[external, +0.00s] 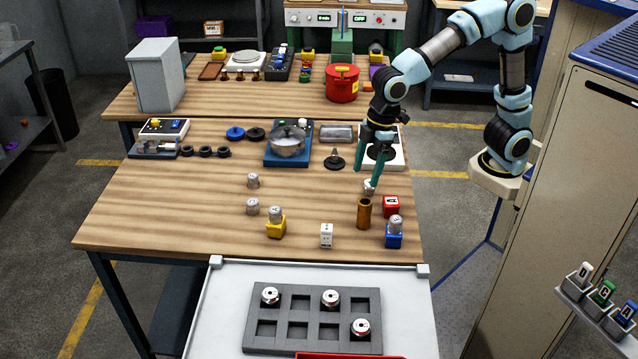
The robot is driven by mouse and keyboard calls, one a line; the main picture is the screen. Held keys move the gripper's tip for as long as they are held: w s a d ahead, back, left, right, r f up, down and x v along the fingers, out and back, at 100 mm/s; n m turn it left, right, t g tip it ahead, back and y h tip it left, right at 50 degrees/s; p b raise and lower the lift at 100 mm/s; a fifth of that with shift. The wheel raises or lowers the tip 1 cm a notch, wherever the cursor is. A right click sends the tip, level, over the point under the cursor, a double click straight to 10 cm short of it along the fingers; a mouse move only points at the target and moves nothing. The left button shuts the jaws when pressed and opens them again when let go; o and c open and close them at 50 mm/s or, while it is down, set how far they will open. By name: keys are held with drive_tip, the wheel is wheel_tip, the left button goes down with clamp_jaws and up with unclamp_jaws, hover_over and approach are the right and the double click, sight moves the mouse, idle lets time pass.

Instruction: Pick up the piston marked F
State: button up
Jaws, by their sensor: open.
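Several small silver pistons are on the near wooden table. One piston (369,187) is right at my gripper. Two more stand at left, a rear piston (252,181) and a front piston (252,207). Another piston (275,214) sits on a yellow block (276,230), and one more piston (396,222) on a blue block (394,238). Their letters are too small to read, so I cannot tell which is marked F. My gripper (367,182) points down, open, its green fingertips by the piston at right. I cannot tell if they touch it.
A brown cylinder (364,213) and a red block (391,206) stand close in front of my gripper. A white block (326,235) is near the front edge. A grey tray (345,318) with several filled pockets lies on the white surface in front. The table's left front is clear.

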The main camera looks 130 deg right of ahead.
drive_tip(key=w+d+f+m, duration=0.1)
drive_tip(key=w+d, duration=0.3)
drive_tip(key=d, duration=0.5)
drive_tip(key=w+d, duration=0.4)
drive_tip(key=d, duration=0.5)
drive_tip(key=m+t+h, duration=0.1)
approach(253, 176)
drive_tip(key=p+x, duration=0.1)
drive_tip(key=x, duration=0.3)
drive_tip(key=shift+a+f, duration=0.15)
drive_tip(key=shift+f, duration=0.25)
drive_tip(key=shift+t, duration=0.3)
drive_tip(key=shift+d+p+x, duration=0.15)
drive_tip(key=shift+p+x, duration=0.55)
drive_tip(key=shift+x, duration=0.8)
drive_tip(key=shift+d+p+x, duration=0.1)
drive_tip(key=shift+p+x, duration=0.6)
drive_tip(key=shift+x, duration=0.8)
drive_tip(key=shift+s, duration=0.15)
clamp_jaws()
